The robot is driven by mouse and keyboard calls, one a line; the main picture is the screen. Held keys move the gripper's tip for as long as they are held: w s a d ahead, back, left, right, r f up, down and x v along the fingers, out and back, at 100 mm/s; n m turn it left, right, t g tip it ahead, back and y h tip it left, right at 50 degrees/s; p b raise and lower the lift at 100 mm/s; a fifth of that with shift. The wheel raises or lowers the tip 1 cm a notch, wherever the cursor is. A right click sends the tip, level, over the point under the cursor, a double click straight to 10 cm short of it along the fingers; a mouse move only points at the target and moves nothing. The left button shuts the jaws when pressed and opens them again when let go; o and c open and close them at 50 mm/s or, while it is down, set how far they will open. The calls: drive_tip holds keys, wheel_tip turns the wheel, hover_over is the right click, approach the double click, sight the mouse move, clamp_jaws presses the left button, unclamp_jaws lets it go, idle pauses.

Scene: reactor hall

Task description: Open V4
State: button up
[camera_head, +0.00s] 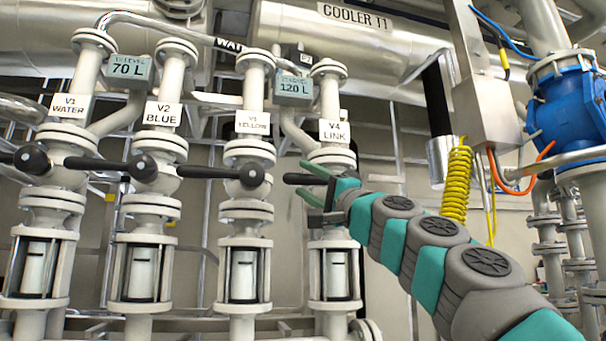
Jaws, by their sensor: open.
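The V4 LINK valve (333,155) is the rightmost of the row of white valves, under its label plate (334,131). Its black lever (293,179) sticks out horizontally to the left. The lever's hub is hidden behind my gripper.
V3 YELLOW (252,174), V2 BLUE (143,168) and V1 WATER (32,159) stand to the left, also with horizontal black levers. Sight glasses (336,274) sit below the valves. A yellow coiled hose (457,184) and a blue valve body (568,105) are at the right.

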drive_tip(key=shift+x, duration=0.9)
drive_tip(key=shift+f, duration=0.1)
clamp_jaws()
idle(0.9)
